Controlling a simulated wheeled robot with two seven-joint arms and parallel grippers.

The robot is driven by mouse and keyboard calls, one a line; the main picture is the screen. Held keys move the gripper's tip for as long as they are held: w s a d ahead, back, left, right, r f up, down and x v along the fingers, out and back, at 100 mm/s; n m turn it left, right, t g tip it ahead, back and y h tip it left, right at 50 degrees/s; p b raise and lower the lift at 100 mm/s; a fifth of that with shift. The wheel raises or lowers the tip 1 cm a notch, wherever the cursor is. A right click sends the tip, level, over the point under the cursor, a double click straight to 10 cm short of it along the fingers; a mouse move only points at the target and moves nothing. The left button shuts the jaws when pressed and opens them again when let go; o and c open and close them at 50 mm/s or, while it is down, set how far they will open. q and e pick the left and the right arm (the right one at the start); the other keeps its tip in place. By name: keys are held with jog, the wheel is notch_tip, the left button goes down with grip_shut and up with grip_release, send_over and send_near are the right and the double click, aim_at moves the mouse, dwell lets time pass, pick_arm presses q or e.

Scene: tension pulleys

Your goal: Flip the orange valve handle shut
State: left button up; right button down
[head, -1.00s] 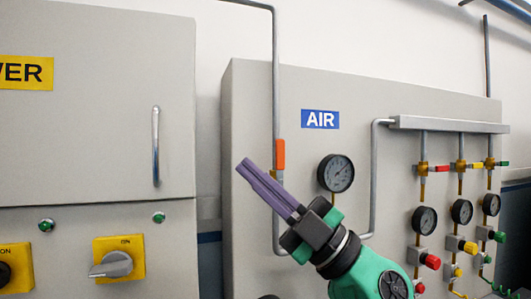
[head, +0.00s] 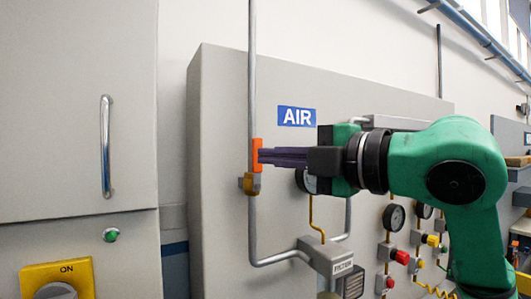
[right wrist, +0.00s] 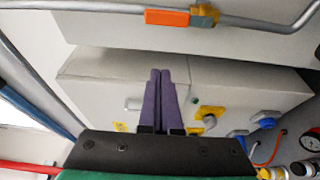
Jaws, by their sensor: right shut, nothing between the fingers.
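The orange valve handle (head: 256,153) stands upright along the vertical grey pipe, just above its brass valve body (head: 250,183). In the right wrist view the handle (right wrist: 167,18) lies in line with the pipe, beside the brass body (right wrist: 205,15). My right gripper (head: 264,157) is shut and empty, its purple fingers pointing left. In the head view the fingertips overlap the handle's right edge; in the right wrist view the fingertips (right wrist: 160,72) show a gap below it. I cannot tell whether they touch. My left gripper is not in view.
The pipe runs in front of the grey panel with the AIR label (head: 297,116). A filter box (head: 325,256) and gauges sit to the lower right, partly behind my right arm. A cabinet with a metal handle (head: 106,147) stands at left.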

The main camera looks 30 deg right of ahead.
aim_at(254, 154)
jog(key=w+p, duration=0.1)
jog(key=w, duration=0.1)
jog(key=w+p, duration=0.1)
jog(key=w, duration=0.2)
jog(key=w+d+p, duration=0.1)
jog(key=w, duration=0.2)
jog(key=shift+w+d+f+p, duration=0.1)
jog(key=shift+w+p, duration=0.15)
jog(key=shift+p, duration=0.1)
jog(key=shift+s+d+m+b, duration=0.1)
jog(key=shift+d+m+b, duration=0.2)
jog(key=shift+d+b, duration=0.1)
